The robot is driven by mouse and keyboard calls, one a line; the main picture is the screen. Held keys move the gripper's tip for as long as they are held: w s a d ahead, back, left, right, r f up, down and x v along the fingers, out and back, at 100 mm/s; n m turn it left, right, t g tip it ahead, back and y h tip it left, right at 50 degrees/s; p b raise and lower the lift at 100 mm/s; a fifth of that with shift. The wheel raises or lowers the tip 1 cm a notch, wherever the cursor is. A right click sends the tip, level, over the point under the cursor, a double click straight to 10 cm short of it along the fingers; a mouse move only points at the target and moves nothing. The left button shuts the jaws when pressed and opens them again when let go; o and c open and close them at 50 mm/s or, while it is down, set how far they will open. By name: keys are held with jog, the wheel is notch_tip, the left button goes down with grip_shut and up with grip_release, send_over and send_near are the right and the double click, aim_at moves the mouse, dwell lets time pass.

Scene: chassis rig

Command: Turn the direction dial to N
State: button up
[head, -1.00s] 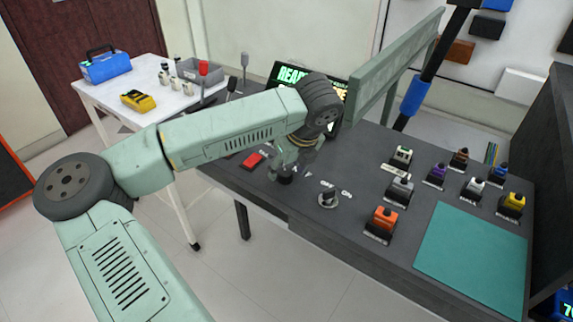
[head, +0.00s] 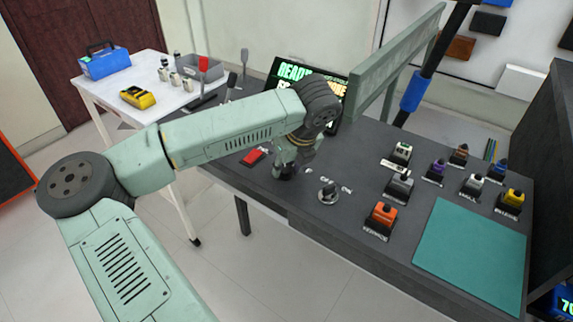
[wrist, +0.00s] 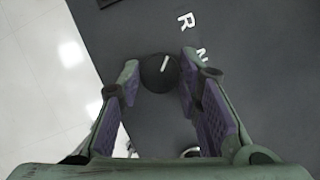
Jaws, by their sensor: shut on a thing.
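The direction dial (wrist: 157,77) is a round black knob with a white pointer line, low in the gap between my fingers in the wrist view. The pointer tilts up and to the right, closer to the printed R (wrist: 186,20) than to the N (wrist: 203,55). The N is partly hidden by my right finger. My gripper (wrist: 159,65) has its two purple-padded fingers on either side of the knob and is shut on it. In the head view, my gripper (head: 286,172) is down at the bench top and mostly hides the dial.
An OFF/ON knob (head: 328,194) stands just right of my gripper on the dark bench. A red switch (head: 253,157) lies to its left. Several coloured blocks and a teal mat (head: 470,255) are farther right. A screen (head: 293,72) and a green-grey beam (head: 395,68) stand behind.

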jog(key=shift+c, duration=0.9)
jog(key=shift+f+m+b, duration=0.2)
jog(key=shift+m+b, duration=0.1)
jog(key=shift+b, duration=0.3)
jog(key=m+b, duration=0.1)
jog(key=b, duration=0.1)
jog(key=m+h+b, duration=0.1)
jog(key=b, duration=0.2)
jog(key=shift+a+f+t, duration=0.1)
jog(key=shift+f+t, duration=0.15)
jog(key=shift+t, duration=0.05)
jog(key=m+h+b, duration=0.1)
jog(key=m+b, duration=0.2)
jog(key=b, duration=0.1)
jog(key=shift+r, duration=0.2)
jog(key=shift+a+r+m+h+b, duration=0.15)
jog(key=shift+m+h+b, duration=0.55)
jog(key=shift+m+b, duration=0.7)
jog(key=shift+r+m, duration=0.1)
jog(key=shift+m, duration=0.3)
jog(key=o, duration=1.1)
